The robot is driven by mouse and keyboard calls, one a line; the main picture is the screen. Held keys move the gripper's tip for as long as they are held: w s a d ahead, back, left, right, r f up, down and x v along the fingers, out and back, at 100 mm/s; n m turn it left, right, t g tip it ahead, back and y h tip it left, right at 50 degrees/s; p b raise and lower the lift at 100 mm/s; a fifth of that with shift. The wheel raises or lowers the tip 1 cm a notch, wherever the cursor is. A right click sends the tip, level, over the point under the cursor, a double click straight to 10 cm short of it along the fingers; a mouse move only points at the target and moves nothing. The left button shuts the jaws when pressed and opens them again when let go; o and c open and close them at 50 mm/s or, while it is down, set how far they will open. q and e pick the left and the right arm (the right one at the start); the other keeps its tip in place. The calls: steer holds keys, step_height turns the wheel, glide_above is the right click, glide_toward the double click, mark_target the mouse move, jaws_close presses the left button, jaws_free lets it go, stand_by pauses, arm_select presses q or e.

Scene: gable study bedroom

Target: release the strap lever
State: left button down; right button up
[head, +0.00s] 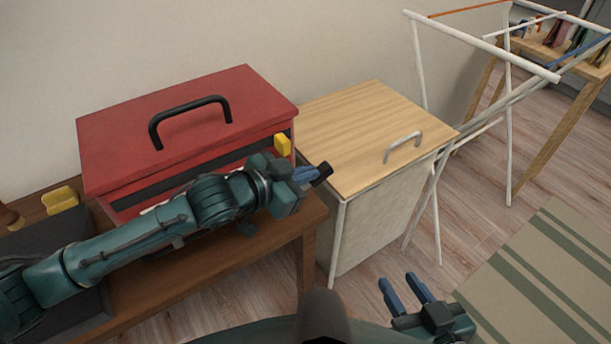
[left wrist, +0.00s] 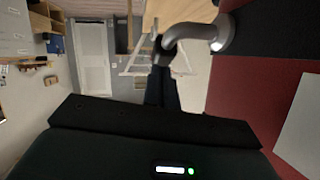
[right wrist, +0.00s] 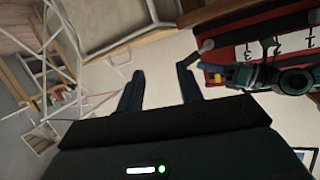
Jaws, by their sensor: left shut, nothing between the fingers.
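The strap lever is a curved grey bar (left wrist: 190,36) in the left wrist view, rising from a dark band on a red surface. Its black end (head: 323,172) shows in the head view just beyond my left fingertips. My left gripper (head: 313,174) is shut and empty, its tips (left wrist: 161,70) close against the lever's outer end; I cannot tell whether they touch. The red box (head: 190,110) with a black top handle stands on a brown bench. My right gripper (head: 403,279) is open and empty, low over the floor at the right.
A laundry hamper with a wooden lid (head: 370,130) stands right of the box. A white drying rack (head: 480,50) is behind it. A yellow tab (head: 282,146) sits at the box's right corner; another yellow piece (head: 60,200) lies at left. The floor by the striped rug (head: 550,270) is clear.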

arm_select(q)
steer(key=shift+f, duration=0.15)
arm_select(e)
steer(key=shift+s+d+f, duration=0.1)
steer(key=shift+s+f, duration=0.05)
arm_select(q)
steer(key=shift+w+d+p, duration=0.1)
steer(key=shift+w+p, duration=0.05)
steer(key=shift+p, duration=0.4)
steer(key=shift+d+r+p, duration=0.1)
steer(key=shift+r+p, duration=0.1)
steer(key=shift+p, duration=0.5)
steer(key=shift+w+f+g+y+p, duration=0.15)
steer(key=shift+g+y+p, duration=0.25)
steer(key=shift+p, duration=0.25)
steer(key=shift+w+d+f+p, duration=0.1)
steer(key=shift+d+f+p, duration=0.2)
steer(key=shift+f+p, duration=0.55)
arm_select(e)
steer(key=shift+w+a+f+g+y, duration=0.15)
steer(key=shift+w+a+f+g, duration=0.15)
steer(key=shift+a+g, duration=0.25)
steer(key=shift+w+a+f+g+y, duration=0.2)
steer(key=shift+w+a+g, duration=0.1)
steer(key=shift+a+g, duration=0.25)
